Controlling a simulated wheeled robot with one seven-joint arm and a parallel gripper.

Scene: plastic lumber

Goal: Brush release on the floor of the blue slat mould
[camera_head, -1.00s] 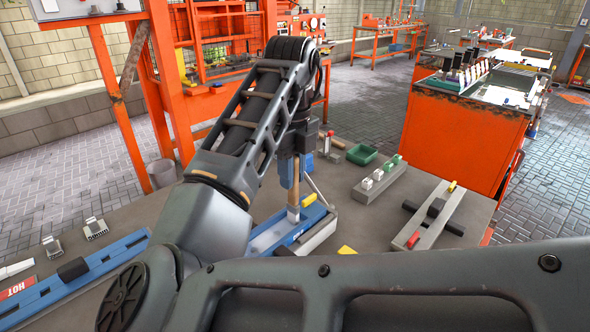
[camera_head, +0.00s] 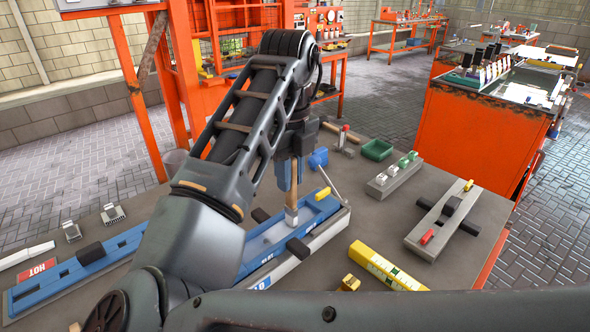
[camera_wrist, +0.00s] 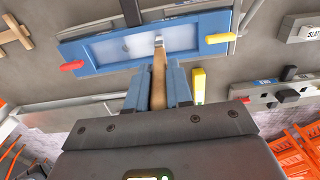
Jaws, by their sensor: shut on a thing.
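My gripper (camera_head: 290,178) is shut on the wooden handle of a brush (camera_head: 292,197), which points down. In the wrist view, the brush (camera_wrist: 159,68) stands between the blue fingers (camera_wrist: 157,88). The blue slat mould (camera_head: 324,207) lies lengthwise on the bench, and its left part is partly hidden by my arm. In the wrist view, the blue mould (camera_wrist: 218,38) has a pale, shiny recessed floor (camera_wrist: 130,45). The brush's metal end is over this floor, near its middle to right part. I cannot tell whether the bristles touch.
Another blue mould (camera_head: 40,288) lies at left beside a red HOT sign (camera_head: 38,269). A grey mould (camera_head: 438,224), green tray (camera_head: 377,150) and block with switches (camera_head: 394,180) stand right.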

